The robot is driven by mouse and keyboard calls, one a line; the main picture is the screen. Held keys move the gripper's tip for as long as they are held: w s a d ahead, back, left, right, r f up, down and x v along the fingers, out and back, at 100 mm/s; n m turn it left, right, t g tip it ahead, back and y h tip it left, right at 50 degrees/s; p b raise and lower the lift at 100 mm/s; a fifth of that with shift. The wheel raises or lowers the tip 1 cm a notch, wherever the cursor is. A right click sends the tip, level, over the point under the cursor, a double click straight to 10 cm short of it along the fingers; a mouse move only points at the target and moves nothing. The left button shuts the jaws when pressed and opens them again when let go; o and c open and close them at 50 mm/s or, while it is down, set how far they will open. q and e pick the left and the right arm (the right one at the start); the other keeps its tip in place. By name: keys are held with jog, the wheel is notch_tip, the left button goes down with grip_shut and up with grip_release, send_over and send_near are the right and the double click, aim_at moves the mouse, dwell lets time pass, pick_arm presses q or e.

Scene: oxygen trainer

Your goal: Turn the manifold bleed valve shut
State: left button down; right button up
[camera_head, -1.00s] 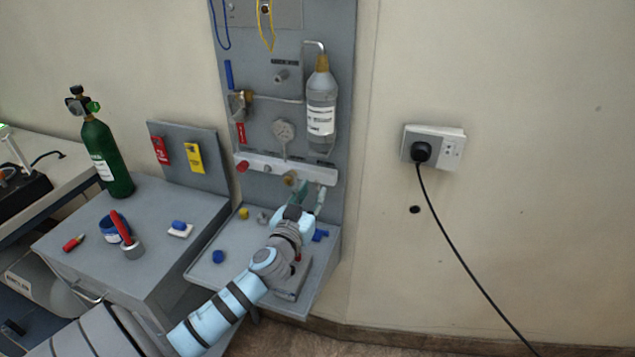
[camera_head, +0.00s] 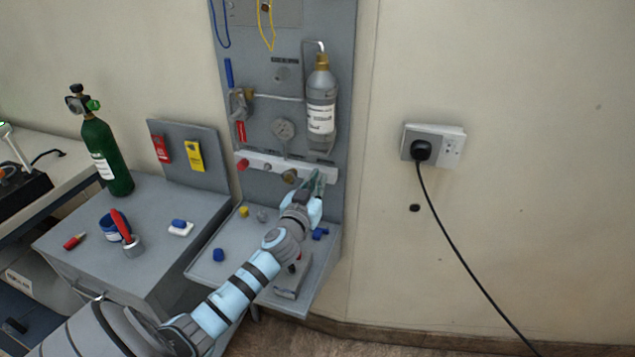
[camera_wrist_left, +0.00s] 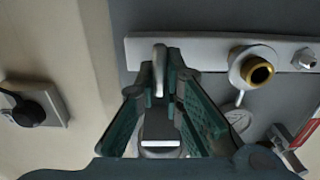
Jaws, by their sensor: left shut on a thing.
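The manifold (camera_head: 260,165) is a pale horizontal bar low on the grey wall panel. It also shows in the left wrist view (camera_wrist_left: 205,52). The bleed valve shows there as a slim silver lever (camera_wrist_left: 159,66) at the end of the bar, upright in that picture. My left gripper (camera_head: 317,178) is up at the bar's right end. In the left wrist view, its green fingers (camera_wrist_left: 164,82) are shut on the lever, one on each side. In the head view the fingers hide the valve. My right gripper is in neither view.
A brass fitting (camera_head: 289,176) and a red knob (camera_head: 242,165) sit on the bar to the left. A clear bottle (camera_head: 321,112) hangs just above. A grey shelf (camera_head: 205,275) with small blue and yellow parts lies below.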

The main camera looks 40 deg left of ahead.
pick_arm(q)
jog(key=shift+m, duration=0.3)
jog(key=m, duration=0.3)
jog(key=shift+w+d+m, duration=0.1)
jog(key=shift+d+m, duration=0.1)
jog(key=shift+m, duration=0.1)
notch_tip(320, 180, down, 2)
jog(key=m+p, duration=0.4)
jog(key=m, duration=2.3)
jog(key=shift+f, duration=0.1)
jog(key=shift+a+m+p, duration=0.15)
jog(key=shift+m+p, duration=0.2)
jog(key=shift+m, duration=2.05)
